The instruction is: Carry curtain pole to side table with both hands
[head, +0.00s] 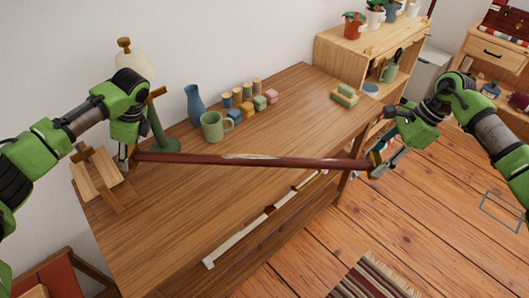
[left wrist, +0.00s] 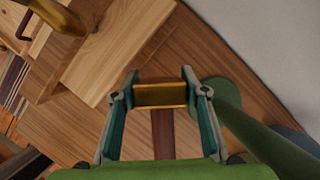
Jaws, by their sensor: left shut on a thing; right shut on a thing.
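The curtain pole (head: 290,162) is a long dark red-brown rod spanning across the wooden desk, with a pale streak along its middle. My left gripper (head: 130,157) is shut on its left end, above the desk's left part. In the left wrist view, the left gripper (left wrist: 160,95) has its fingers on either side of a gold end piece of the pole (left wrist: 163,135). My right gripper (head: 377,165) is shut on the right end, past the desk's right edge. A wooden drawer unit (head: 490,50) stands at the far right; I cannot tell whether it is the side table.
The desk (head: 285,110) holds a green mug (head: 214,127), a blue vase (head: 195,105), small coloured blocks and a green lamp (head: 160,130). A wooden stand (head: 97,178) is near my left gripper. A shelf (head: 370,45) stands behind. Floor at the right is mostly clear.

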